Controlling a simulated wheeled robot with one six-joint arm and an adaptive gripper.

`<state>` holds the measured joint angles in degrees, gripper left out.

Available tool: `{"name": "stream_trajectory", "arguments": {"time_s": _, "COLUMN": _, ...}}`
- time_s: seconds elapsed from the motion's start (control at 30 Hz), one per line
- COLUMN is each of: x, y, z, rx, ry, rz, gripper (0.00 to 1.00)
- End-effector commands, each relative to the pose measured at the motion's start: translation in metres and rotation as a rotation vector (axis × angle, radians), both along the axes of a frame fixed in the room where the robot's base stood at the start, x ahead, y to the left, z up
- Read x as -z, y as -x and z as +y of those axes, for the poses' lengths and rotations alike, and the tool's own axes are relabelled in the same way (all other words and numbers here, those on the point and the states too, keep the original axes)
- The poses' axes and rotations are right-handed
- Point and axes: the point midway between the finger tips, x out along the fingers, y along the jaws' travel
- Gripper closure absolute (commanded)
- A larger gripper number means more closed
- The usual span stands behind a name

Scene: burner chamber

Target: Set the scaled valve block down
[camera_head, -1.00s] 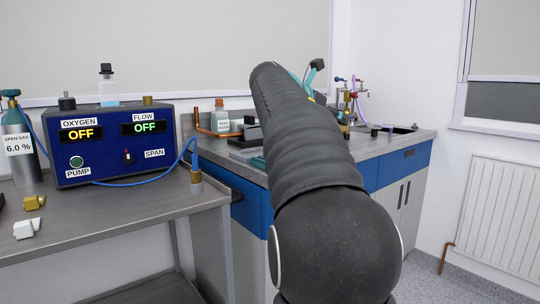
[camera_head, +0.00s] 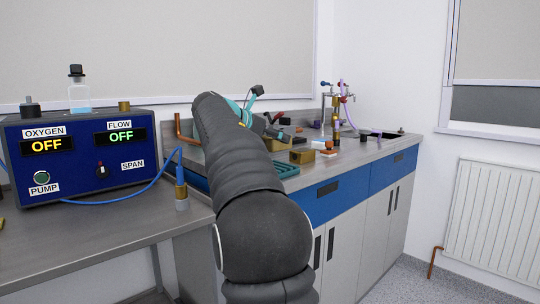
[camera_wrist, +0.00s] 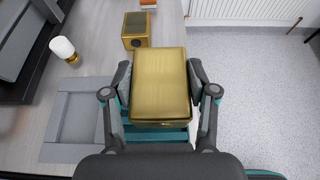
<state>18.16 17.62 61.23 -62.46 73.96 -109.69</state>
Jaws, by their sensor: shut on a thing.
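In the wrist view my gripper (camera_wrist: 160,84) is shut on a brass block (camera_wrist: 161,72), the valve block, with a finger pad on each side. The block is over a slatted teal tray (camera_wrist: 157,134); part of the tray is hidden, and I cannot tell whether they touch. In the head view the tray (camera_head: 285,169) shows at the counter's front edge, right of my arm.
Another brass block (camera_wrist: 137,30) with a dark round face stands just ahead on the counter. A white-and-brass cylinder (camera_wrist: 63,49) and a flat grey square (camera_wrist: 82,113) lie left. The counter edge and open floor (camera_wrist: 255,80) are at right.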

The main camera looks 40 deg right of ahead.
Motion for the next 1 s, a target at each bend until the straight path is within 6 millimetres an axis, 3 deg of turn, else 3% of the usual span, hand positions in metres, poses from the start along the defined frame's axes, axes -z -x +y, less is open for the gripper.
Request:
{"name": "stream_trajectory", "arguments": {"time_s": 0.27, "x": 0.013, "y": -0.015, "z": 0.005, "rx": 0.002, "ry": 0.002, "rz": 0.000, "gripper": 0.91}}
{"name": "stream_trajectory", "arguments": {"time_s": 0.57, "x": 0.049, "y": -0.015, "z": 0.005, "rx": 0.002, "ry": 0.001, "rz": 0.000, "gripper": 0.91}}
{"name": "stream_trajectory", "arguments": {"time_s": 0.97, "x": 0.052, "y": -0.015, "z": 0.005, "rx": 0.002, "ry": 0.002, "rz": 0.000, "gripper": 0.91}}
{"name": "stream_trajectory", "arguments": {"time_s": 1.0, "x": 0.053, "y": -0.015, "z": 0.005, "rx": 0.002, "ry": 0.001, "rz": 0.000, "gripper": 0.37}}
